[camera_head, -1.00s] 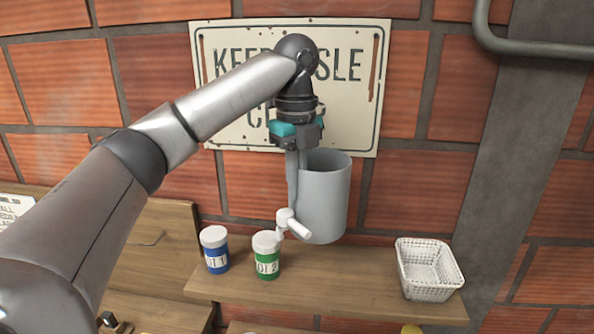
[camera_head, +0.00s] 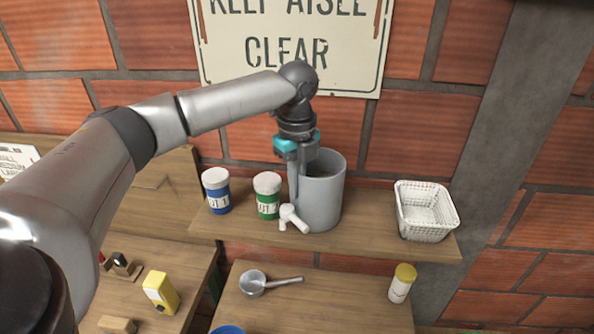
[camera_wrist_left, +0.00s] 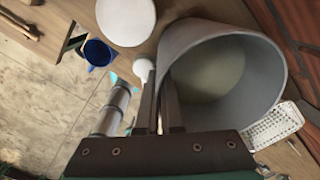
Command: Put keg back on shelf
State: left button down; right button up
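The keg (camera_head: 322,195) is a grey, open-topped cylinder with a white spigot (camera_head: 292,218) low on its left front. It is upright at the wooden shelf (camera_head: 365,242), between the green-labelled jar and the white basket. I cannot tell whether its base touches the board. My left gripper (camera_head: 298,175) points down at the keg's left rim, shut on its wall. In the left wrist view the keg's wall (camera_wrist_left: 235,100) runs between the two fingers (camera_wrist_left: 161,105), and pale contents show inside. My right gripper is not in view.
A blue-labelled jar (camera_head: 216,190) and a green-labelled jar (camera_head: 267,195) stand left of the keg, the green one close by. A white wire basket (camera_head: 428,230) stands at the shelf's right end. A lower surface holds a metal scoop (camera_head: 254,284) and a yellow-capped bottle (camera_head: 401,284).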

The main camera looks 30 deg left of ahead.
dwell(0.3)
pick_arm(q)
jog(key=c, duration=1.5)
grip_release()
jog(key=shift+f, duration=0.2)
jog(key=o, duration=0.4)
notch_tip(320, 180, up, 12)
jog(key=shift+r+b, duration=0.2)
jog(key=shift+b, duration=0.3)
